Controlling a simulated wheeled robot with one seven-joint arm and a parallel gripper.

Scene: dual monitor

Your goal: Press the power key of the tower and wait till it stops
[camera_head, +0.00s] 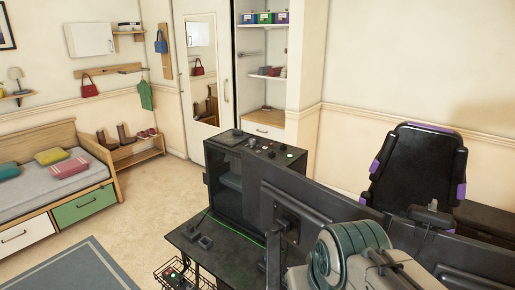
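The black tower (224,178) stands on the dark desk, left of the monitors, with a glass-like side. I cannot tell which of these is the power key. A grey-green ribbed link of my arm shows at the bottom right, in front of the monitors. My gripper's fingers cannot be made out in this view.
A dark monitor (308,205) is seen from behind, right of the tower; a second monitor (470,262) is at the lower right. Small items lie on the desk (218,262) with a green-lit edge. A black and purple chair (415,170) stands behind. Floor (145,205) left is clear.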

